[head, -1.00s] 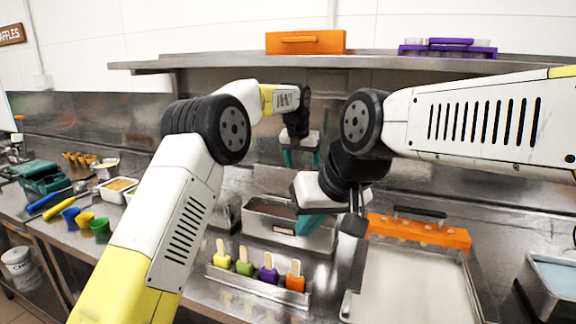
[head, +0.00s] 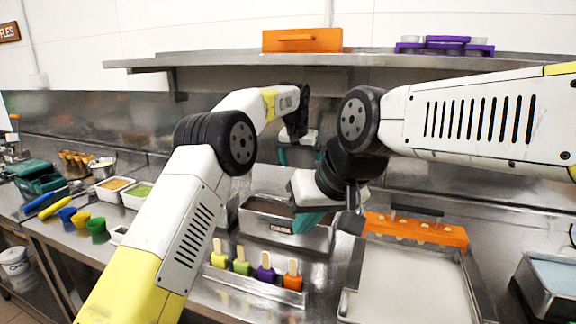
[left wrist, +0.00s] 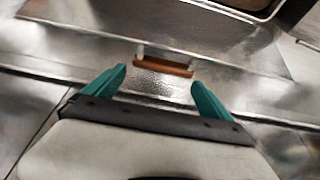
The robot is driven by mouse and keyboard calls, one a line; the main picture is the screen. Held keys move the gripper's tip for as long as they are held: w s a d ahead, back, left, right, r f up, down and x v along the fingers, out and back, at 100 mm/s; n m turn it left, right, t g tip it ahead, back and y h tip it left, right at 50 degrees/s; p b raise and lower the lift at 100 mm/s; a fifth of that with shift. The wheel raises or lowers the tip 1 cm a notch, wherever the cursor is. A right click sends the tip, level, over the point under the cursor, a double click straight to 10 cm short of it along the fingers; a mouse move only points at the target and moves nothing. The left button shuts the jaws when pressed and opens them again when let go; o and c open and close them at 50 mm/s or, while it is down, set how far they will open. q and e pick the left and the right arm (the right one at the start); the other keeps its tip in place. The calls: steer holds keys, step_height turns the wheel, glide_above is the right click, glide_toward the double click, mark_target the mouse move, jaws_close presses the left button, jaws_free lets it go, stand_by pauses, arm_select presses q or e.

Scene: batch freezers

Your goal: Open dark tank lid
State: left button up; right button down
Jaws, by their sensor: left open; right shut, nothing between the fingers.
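A steel tank (head: 312,238) with a dark brown inside stands on the counter near the middle of the head view. My right gripper (head: 308,223) is shut and empty, in front of the tank's right part and hiding some of it. My left gripper (head: 298,156) is open, behind and above the tank in the head view. In the left wrist view, a brown handle (left wrist: 165,66) on a steel surface lies ahead of the left gripper (left wrist: 160,82), roughly centred between its open teal fingers and apart from them. I cannot tell for sure whether this handle belongs to the dark tank's lid.
A steel rack of coloured popsicles (head: 250,285) stands in front of the tank. An orange mould (head: 415,230) and a pale tray (head: 410,285) are at right. Tubs and coloured cups (head: 82,219) stand at left. A steel shelf (head: 215,60) runs above.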

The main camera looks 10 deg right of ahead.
arm_select(q)
steer(key=shift+r, duration=0.1)
steer(key=v, duration=0.7)
steer(key=shift+s+a+r, duration=0.1)
steer(key=shift+r, duration=0.15)
